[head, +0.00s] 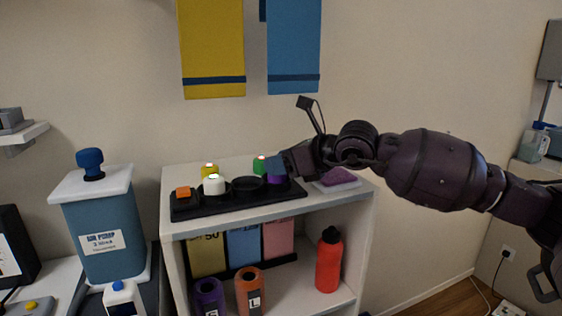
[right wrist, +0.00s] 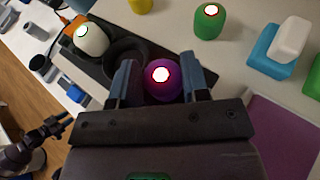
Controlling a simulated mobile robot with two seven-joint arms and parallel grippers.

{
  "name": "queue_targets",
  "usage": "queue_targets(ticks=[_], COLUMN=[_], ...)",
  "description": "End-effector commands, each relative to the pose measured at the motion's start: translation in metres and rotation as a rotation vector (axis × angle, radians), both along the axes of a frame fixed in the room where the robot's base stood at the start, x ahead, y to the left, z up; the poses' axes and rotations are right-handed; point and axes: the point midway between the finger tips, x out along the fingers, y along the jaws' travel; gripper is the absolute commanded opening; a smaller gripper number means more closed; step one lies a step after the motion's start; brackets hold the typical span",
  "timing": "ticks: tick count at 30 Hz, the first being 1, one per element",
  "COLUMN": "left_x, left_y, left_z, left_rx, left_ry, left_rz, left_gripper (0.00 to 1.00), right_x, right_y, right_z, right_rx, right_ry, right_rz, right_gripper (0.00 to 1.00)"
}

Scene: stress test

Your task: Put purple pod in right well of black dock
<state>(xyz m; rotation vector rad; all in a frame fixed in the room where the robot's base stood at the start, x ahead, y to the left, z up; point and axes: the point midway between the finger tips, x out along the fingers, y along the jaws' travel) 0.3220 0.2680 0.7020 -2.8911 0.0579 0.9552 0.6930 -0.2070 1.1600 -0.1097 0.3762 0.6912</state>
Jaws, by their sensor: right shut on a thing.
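The purple pod (right wrist: 162,82), with a glowing red-rimmed white top, is between the fingers of my right gripper (right wrist: 162,84). My right gripper is shut on it. In the head view the purple pod (head: 277,181) shows only partly behind the fingers of my right gripper (head: 283,169). It is upright at the right end of the black dock (head: 232,206); I cannot tell whether it is seated in the right well or just above it. The dock's round middle well (head: 247,185) is empty. A white pod (head: 214,184) stands left of it. My left gripper is not in view.
A green pod (head: 260,165) and a yellow pod (head: 209,169) stand behind the dock. An orange block (head: 183,192) is at the dock's left end. A purple sponge-like pad (head: 338,177) lies right of my gripper. The white shelf top's (head: 270,220) front edge is close to the dock.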

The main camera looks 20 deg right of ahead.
Motion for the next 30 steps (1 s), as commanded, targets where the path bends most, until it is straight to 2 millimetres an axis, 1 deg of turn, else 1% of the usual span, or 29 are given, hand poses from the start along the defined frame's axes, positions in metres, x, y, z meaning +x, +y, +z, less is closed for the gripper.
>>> queue_targets(ticks=[7, 8, 12, 13, 23, 26, 30], left_x=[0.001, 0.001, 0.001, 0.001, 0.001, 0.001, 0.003], left_y=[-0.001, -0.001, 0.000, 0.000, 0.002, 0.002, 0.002], left_z=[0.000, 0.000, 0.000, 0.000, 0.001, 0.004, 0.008], left_rx=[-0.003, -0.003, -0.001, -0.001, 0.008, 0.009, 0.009], left_ry=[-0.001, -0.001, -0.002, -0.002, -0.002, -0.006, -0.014], left_rz=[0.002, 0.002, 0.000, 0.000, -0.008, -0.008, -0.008], left_gripper=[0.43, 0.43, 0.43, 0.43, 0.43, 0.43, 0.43], right_x=[0.000, 0.000, 0.000, 0.000, -0.002, -0.008, -0.024], right_y=[0.000, 0.000, 0.000, 0.000, -0.002, -0.007, -0.021], right_z=[0.000, 0.000, 0.000, 0.000, 0.001, 0.005, 0.014], right_rx=[0.000, 0.000, 0.000, 0.000, 0.000, -0.001, -0.003], right_ry=[0.000, 0.000, 0.000, 0.000, 0.000, -0.002, -0.003], right_rz=[0.000, 0.000, 0.000, 0.000, -0.001, -0.002, -0.003], right_gripper=[0.20, 0.47, 0.68, 0.72, 0.72, 0.72, 0.72])
